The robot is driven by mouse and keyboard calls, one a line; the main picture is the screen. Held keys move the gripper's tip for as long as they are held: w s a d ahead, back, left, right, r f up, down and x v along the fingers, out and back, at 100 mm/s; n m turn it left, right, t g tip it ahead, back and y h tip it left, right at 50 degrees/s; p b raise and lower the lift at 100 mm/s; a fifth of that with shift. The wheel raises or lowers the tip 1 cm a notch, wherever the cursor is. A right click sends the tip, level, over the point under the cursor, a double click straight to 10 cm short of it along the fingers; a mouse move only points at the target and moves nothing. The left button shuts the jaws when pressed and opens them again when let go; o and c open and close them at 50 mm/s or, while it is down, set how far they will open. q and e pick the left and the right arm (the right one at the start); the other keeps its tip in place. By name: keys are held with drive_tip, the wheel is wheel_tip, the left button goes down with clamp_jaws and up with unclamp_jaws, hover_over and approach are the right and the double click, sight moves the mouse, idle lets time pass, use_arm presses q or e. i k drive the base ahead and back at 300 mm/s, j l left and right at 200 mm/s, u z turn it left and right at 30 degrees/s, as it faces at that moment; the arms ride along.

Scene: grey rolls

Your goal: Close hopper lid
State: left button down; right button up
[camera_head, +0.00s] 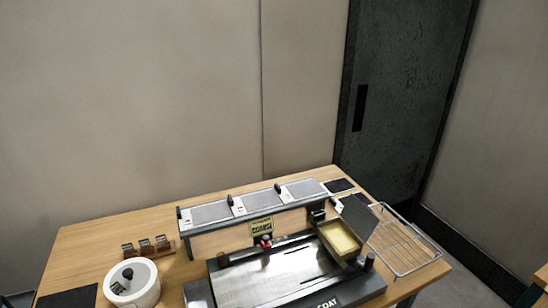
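The hopper (340,239) is a small open box with a pale yellow inside, on the right part of a dark machine (270,280) on the table. A dark flat panel that looks like its lid (357,216) stands raised and tilted at the hopper's right back side. The hopper's opening is uncovered. Neither of my grippers shows clearly in the head view. A small dark shape at the bottom left corner is too cut off to identify.
A wire rack (405,242) lies close to the right of the hopper. A long raised shelf with grey panels (258,207) stands behind the machine. A white pot (144,283) and a small wooden block with metal pieces (162,247) are at left. Bare wood (95,250) lies at the far left.

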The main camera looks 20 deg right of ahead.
sight(361, 218)
drive_tip(key=k+l, duration=0.15)
drive_tip(key=l, duration=0.2)
drive_tip(key=k+l, duration=0.15)
drive_tip(key=l, duration=0.15)
drive_tip(key=k+l, duration=0.2)
drive_tip(key=l, duration=0.15)
drive_tip(key=k+l, duration=0.15)
drive_tip(key=l, duration=0.15)
drive_tip(key=k+l, duration=0.15)
drive_tip(key=l, duration=0.2)
